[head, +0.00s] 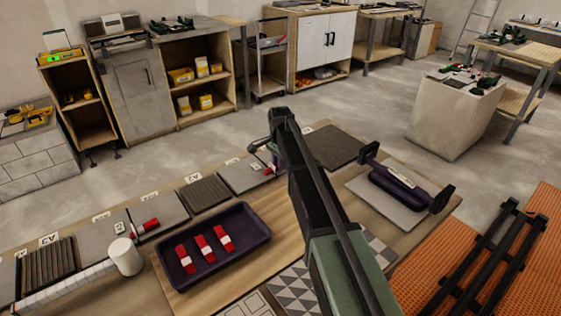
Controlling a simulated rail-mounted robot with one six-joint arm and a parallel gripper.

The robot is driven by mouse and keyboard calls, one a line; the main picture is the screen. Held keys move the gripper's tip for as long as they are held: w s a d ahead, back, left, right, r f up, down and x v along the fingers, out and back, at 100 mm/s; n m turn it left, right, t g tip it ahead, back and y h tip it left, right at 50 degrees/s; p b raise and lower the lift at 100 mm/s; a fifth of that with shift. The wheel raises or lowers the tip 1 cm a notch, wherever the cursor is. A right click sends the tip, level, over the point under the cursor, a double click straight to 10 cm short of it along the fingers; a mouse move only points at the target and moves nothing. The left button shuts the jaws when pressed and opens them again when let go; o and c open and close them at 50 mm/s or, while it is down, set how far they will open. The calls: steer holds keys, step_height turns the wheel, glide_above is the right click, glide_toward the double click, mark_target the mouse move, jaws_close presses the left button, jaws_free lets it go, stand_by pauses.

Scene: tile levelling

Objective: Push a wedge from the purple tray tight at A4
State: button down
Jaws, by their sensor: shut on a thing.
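The purple tray (262,248) sits on the bench at lower centre, with three red wedges (203,248) lying side by side in it. My gripper (271,163) is beyond the tray, at the row of tiles, partly hidden by my arm. It is shut on a small red wedge (267,171), low over the edge of a grey tile (243,178). Whether this wedge touches the tile or its clip cannot be told. Another red wedge (150,226) is at a clip farther left. White labels stand along the row; I cannot read A4 for certain.
A white cylinder (125,257) stands left of the tray. A dark-handled tool (400,188) lies on a grey tile at right. Patterned tiles (295,292) lie in front, and a black rack (485,265) stands at lower right. Bare wood shows around the tray.

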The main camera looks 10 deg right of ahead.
stand_by(0.3)
steer(key=c, duration=0.9)
jaws_free()
steer(key=shift+r, duration=0.1)
step_height(320, 180, up, 11)
steer(key=p, duration=1)
steer(key=shift+p, duration=0.4)
